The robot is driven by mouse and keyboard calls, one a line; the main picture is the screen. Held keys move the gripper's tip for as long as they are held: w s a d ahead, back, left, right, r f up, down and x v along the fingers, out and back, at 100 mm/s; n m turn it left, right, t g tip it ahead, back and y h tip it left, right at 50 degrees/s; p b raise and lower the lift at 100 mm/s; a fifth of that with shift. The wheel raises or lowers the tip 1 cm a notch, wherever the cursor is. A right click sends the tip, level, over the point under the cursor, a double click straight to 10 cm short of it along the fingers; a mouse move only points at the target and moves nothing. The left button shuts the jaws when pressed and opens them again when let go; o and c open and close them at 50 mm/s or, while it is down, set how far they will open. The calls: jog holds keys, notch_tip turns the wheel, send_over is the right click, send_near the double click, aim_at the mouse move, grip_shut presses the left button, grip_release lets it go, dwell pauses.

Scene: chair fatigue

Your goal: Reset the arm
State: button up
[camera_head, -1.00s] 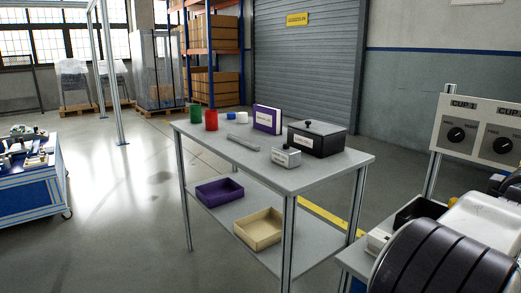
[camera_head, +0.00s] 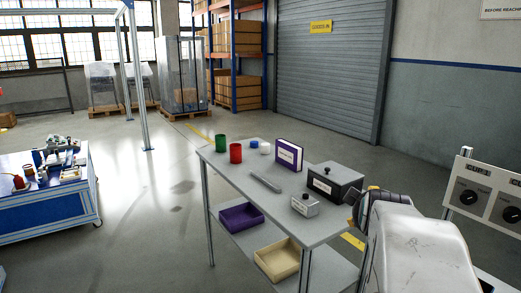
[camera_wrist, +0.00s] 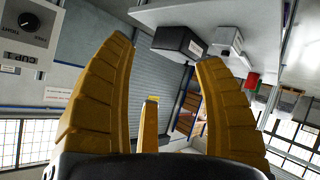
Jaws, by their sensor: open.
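My gripper shows in the wrist view (camera_wrist: 160,95) with its yellow fingers spread wide and nothing between them. My gripper is open, near the right end of the grey table (camera_head: 228,165). Past the fingers, the wrist view shows the scene turned over, with the black box (camera_wrist: 178,42) and the grey box (camera_wrist: 229,38) on the table.
On the table stand a green cup (camera_head: 221,144), a red cup (camera_head: 236,153), a purple binder (camera_head: 289,155) and the black lidded box (camera_head: 333,184). Purple (camera_head: 240,216) and beige (camera_head: 278,259) trays lie on the lower shelf. A control panel (camera_head: 488,195) stands at the right.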

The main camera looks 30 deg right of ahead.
jog(key=w+a+r+n+y+p, duration=0.1)
jog(key=a+r+y+p, duration=0.15)
jog(key=a+p, duration=0.45)
jog(key=a+r+y+p, duration=0.2)
jog(key=a+y, duration=0.1)
jog(key=a, duration=0.8)
jog(key=s+a+r+n+g+y+p, duration=0.1)
jog(key=s+a+r+g+y+p, duration=0.2)
jog(key=s+a+p, duration=0.7)
jog(key=a+g, duration=0.1)
jog(key=a, duration=0.3)
jog(key=shift+s+n, duration=0.4)
jog(key=shift+y, duration=0.25)
